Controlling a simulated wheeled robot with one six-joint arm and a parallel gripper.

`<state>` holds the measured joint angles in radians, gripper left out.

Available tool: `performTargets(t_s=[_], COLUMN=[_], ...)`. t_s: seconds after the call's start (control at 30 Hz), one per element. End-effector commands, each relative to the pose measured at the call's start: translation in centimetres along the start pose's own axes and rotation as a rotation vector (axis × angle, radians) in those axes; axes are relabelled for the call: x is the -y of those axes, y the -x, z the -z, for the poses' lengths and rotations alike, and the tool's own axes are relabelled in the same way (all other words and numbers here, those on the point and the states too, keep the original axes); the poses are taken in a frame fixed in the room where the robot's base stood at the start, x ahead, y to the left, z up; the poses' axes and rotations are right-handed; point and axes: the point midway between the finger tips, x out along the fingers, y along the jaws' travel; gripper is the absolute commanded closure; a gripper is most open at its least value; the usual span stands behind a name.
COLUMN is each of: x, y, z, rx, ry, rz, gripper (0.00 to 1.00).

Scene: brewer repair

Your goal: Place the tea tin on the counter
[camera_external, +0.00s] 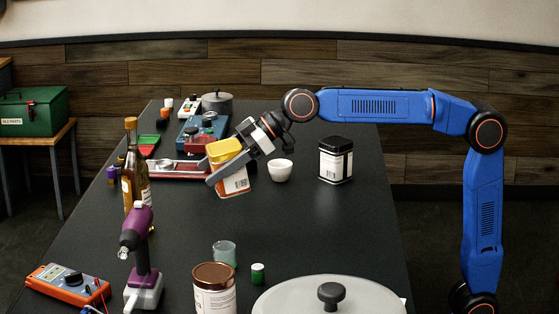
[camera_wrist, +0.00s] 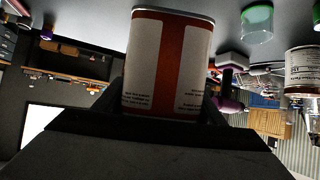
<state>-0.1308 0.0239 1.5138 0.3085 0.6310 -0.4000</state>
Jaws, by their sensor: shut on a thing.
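The tea tin, tilted, with a yellow lid and an orange-and-white label (camera_external: 235,184), is held in the air above the dark counter (camera_external: 310,225). My gripper (camera_external: 212,172) is shut on it, with fingers at its sides just below the lid. In the wrist view the tin (camera_wrist: 168,62) fills the upper middle, its orange-and-white label facing the camera. Its lid cannot be made out there.
A white bowl (camera_external: 281,170) and a black canister (camera_external: 336,160) stand right of the tin. A red tray (camera_external: 178,171) and bottle (camera_external: 136,175) are left. A glass (camera_external: 224,253), green jar (camera_external: 258,273), brown-lidded jar (camera_external: 214,290) and large lid (camera_external: 328,296) are nearer. The middle counter is free.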

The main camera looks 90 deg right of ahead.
Motion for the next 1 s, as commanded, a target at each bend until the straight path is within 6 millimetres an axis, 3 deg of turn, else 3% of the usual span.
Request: performTargets(t_s=[0.1, 0.47, 1.0], x=[-4.1, -14.8, -29.3], y=[0.9, 4.3, 12.0], z=[-0.8, -3.5, -9.0], rx=[-0.012, -0.048, -0.103], ry=[-0.017, -0.055, -0.115], rz=[-0.021, -0.073, -0.171], gripper=[0.69, 0.69, 0.69])
